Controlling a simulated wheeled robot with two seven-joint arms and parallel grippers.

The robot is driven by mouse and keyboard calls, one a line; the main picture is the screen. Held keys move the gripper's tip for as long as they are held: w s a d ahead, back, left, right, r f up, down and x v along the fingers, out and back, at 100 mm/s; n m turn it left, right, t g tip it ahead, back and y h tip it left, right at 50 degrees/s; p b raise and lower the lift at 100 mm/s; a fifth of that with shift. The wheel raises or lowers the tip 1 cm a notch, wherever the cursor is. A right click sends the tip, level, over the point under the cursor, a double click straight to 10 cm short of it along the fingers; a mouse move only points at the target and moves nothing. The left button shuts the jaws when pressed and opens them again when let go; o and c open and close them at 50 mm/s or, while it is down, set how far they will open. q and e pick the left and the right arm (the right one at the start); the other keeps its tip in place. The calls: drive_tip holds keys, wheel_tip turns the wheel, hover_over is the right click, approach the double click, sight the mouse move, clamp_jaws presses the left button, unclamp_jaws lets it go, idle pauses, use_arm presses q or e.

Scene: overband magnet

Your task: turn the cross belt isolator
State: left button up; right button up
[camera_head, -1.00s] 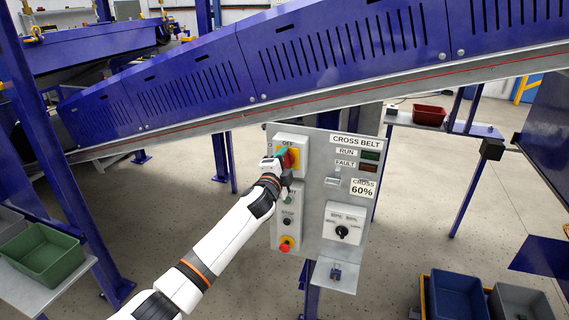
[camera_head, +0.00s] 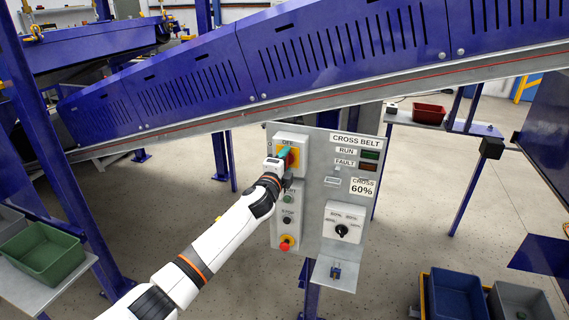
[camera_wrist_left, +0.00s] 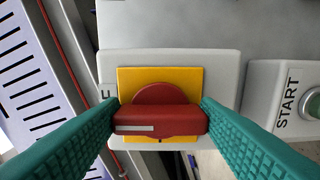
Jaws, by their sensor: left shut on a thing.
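The cross belt isolator is a red rotary handle (camera_wrist_left: 160,119) on a yellow plate (camera_wrist_left: 190,80). It sits at the top left of the grey CROSS BELT panel (camera_head: 318,165), under an OFF label. In the left wrist view the handle's bar lies across the picture, with a white mark towards its left end. My left gripper (camera_head: 286,158) is at the isolator. Its green fingers (camera_wrist_left: 160,120) are shut on the two ends of the handle. In the head view the gripper hides part of the handle. My right gripper is not in view.
START and STOP buttons and a red emergency stop (camera_head: 286,243) sit below the isolator. A speed knob (camera_head: 342,230) is at the panel's lower right. The blue conveyor (camera_head: 200,85) slopes above and behind. A green bin (camera_head: 45,252) stands at left.

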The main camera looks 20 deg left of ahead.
use_arm(q)
drive_tip(key=o, duration=1)
drive_tip(key=shift+s, duration=0.15)
drive_tip(key=shift+s+a+b, duration=0.15)
drive_tip(key=shift+s+b, duration=1.4)
drive_tip(key=shift+s, duration=4.35)
drive_tip(key=shift+f, duration=0.15)
